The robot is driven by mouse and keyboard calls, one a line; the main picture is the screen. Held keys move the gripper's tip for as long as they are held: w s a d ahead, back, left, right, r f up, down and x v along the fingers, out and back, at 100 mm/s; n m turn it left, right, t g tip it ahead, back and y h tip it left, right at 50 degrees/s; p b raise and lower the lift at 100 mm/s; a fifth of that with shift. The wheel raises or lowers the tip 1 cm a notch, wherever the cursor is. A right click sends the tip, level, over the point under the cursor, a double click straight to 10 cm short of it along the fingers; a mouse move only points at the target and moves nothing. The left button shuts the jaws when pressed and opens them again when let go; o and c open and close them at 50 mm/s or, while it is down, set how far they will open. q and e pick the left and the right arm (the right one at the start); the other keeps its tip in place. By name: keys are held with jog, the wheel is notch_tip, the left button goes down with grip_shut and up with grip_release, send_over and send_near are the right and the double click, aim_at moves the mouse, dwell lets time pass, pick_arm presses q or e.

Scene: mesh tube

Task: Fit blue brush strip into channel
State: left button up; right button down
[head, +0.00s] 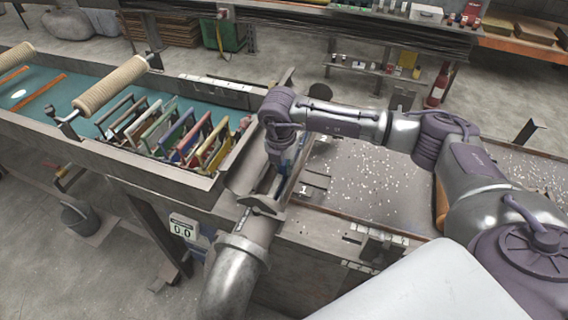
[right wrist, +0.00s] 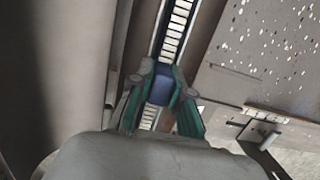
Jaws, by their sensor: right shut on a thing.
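My right gripper (head: 279,172) points down over the metal channel beside the speckled table. In the right wrist view its two green-padded fingers (right wrist: 162,92) are shut on a blue piece, the blue brush strip (right wrist: 161,86). Only a short blue part shows between the fingers; the rest is hidden. The channel (right wrist: 175,33), a narrow dark slot with a row of pale slats, runs under and past the blue piece. I cannot tell whether the strip is seated in it or just above it. My left gripper is not in view.
A rack of several coloured frames (head: 203,143) stands in the teal-floored trough at left, with a beige roller (head: 112,84) beyond. A metal pipe (head: 232,275) lies at the channel's near end. The speckled table (head: 370,180) to the right is mostly clear. A display (head: 183,228) reads 0.0.

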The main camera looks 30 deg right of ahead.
aim_at(282, 178)
jog(key=shift+f, duration=0.1)
jog(key=c, duration=1.1)
grip_release()
jog(key=shift+r, duration=0.3)
notch_tip(282, 178, up, 12)
jog(key=s+a+b, duration=0.1)
jog(key=b, duration=0.3)
jog(key=shift+s+a+f, duration=0.15)
jog(key=shift+f, duration=0.05)
